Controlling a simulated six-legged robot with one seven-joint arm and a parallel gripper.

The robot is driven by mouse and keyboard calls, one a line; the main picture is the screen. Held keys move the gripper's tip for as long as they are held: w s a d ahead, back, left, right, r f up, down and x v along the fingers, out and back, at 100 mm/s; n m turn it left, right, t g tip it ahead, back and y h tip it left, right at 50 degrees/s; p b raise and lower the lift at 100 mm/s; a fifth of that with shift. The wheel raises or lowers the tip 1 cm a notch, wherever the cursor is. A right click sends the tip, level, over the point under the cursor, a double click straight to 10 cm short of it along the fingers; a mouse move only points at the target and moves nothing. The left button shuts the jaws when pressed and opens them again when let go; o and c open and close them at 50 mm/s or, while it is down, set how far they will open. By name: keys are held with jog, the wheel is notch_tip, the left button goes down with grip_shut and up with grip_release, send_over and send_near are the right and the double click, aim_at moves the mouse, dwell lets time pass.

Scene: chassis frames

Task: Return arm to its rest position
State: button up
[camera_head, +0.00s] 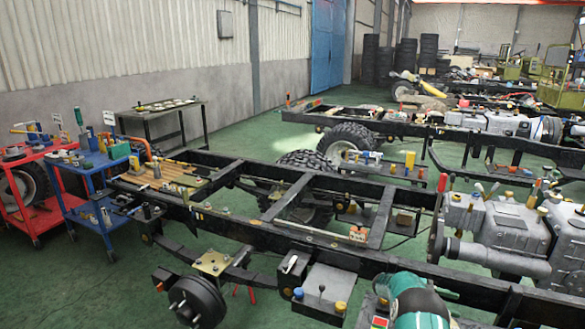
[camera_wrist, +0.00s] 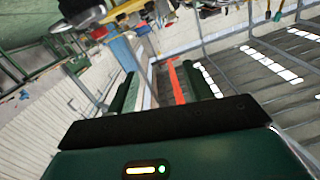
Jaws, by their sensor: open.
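My gripper (camera_wrist: 163,86) shows in the wrist view with its green body, a dark crossbar and two dark green fingers. The fingers are apart and nothing is between them. The wrist picture is tilted far over, with the roof and its bright skylights (camera_wrist: 293,75) on the right and the workshop items along the top. The gripper touches nothing that I can see. In the head view, a teal and dark rounded form (camera_head: 416,303) shows at the bottom edge; I cannot tell whether it is part of my arm.
A long black chassis frame (camera_head: 330,248) crosses the head view close by, with parts lying on it. Grey engine parts (camera_head: 510,235) stand at right. Red (camera_head: 22,213) and blue (camera_head: 77,197) tool carts stand at left. Green floor (camera_head: 245,135) is clear near the wall.

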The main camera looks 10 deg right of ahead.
jog(key=w+a+r+n+t, duration=0.3)
jog(key=w+r+t, duration=0.4)
jog(key=r, duration=0.3)
jog(key=w+a+r+n+t, duration=0.25)
jog(key=w+r+t, duration=0.35)
jog(key=r, duration=0.5)
jog(key=a+r+n+t+y, duration=0.8)
jog(key=a+r+n+t, duration=0.15)
jog(key=a+r, duration=0.75)
jog(key=s+a+n+g+y, duration=0.3)
jog(key=s+a+n+y, duration=0.45)
jog(key=s+a, duration=0.95)
jog(key=s+f+n+g, duration=0.1)
jog(key=s+f+g, duration=0.2)
jog(key=s, duration=1)
jog(key=s+f+n+g, duration=0.1)
jog(key=s+f+g, duration=0.2)
jog(key=s, duration=1)
notch_tip(320, 180, down, 4)
jog(key=shift+a+r+n, duration=0.2)
jog(key=shift+a+n, duration=0.15)
jog(key=shift+a, duration=0.05)
jog(key=c, duration=0.3)
jog(key=shift+d, duration=0.2)
